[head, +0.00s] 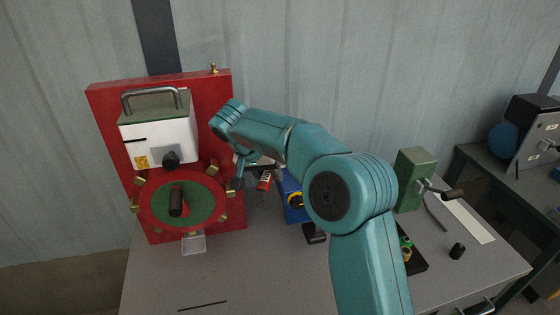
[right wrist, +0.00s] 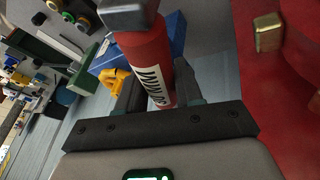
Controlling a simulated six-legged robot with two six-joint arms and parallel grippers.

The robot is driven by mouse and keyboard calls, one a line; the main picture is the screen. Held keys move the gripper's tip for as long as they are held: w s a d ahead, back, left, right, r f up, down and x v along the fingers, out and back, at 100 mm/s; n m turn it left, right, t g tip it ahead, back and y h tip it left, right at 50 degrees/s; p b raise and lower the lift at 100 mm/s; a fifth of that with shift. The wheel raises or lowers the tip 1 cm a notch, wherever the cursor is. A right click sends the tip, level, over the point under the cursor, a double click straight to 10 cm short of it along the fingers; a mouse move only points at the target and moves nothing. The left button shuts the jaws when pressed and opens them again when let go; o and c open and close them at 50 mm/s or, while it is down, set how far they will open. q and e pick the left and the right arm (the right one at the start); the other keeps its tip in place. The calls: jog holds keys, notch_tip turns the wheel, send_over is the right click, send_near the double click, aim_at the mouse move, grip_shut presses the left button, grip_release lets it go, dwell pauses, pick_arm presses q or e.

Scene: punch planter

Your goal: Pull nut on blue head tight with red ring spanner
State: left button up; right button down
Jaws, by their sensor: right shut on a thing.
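The red ring spanner (head: 265,182) has a red handle with a white label, and it also shows in the right wrist view (right wrist: 145,55). My right gripper (head: 240,172) is shut on this handle, which lies between its two dark fingers in the right wrist view (right wrist: 158,90). The blue head (head: 293,208) stands on the bench just right of the spanner, partly hidden by my right arm. It has a yellow and black round part on it. In the right wrist view the blue head (right wrist: 176,30) is behind the handle. I cannot make out the nut or the spanner's ring. My left gripper is not in view.
A red panel (head: 110,105) with a white box (head: 182,130) and green disc (head: 200,208) stands left of the gripper. A green block (head: 412,165) with a crank and a black tray (head: 416,266) are at right. The bench front (head: 265,285) is largely clear.

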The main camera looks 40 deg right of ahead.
jog(key=shift+r+p, duration=2.05)
jog(key=shift+r, duration=0.55)
jog(key=shift+f, duration=0.15)
notch_tip(320, 180, down, 5)
jog(key=b, duration=0.4)
